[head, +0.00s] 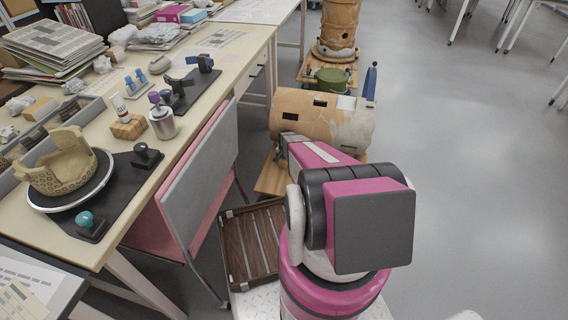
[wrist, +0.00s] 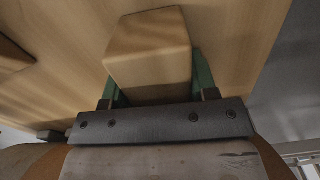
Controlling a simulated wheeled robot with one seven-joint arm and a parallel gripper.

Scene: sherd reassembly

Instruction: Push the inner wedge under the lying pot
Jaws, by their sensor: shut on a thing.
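The lying pot (head: 318,112), tan with pale patches and dark square holes, lies on its side on a low wooden board (head: 271,180) beyond my arm. In the wrist view, a tan wooden wedge (wrist: 150,42) sits between the green fingers of my gripper (wrist: 153,78), which is shut on it. The wedge is over or on a pale wooden surface (wrist: 235,50); I cannot tell whether it touches the pot. In the head view my arm reaches to the pot's near left side, and the fingertips and wedge are hidden.
Another tan block (wrist: 12,56) shows at the wrist view's left edge. A slatted wooden rack (head: 255,245) stands near my base. The right floor is clear.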

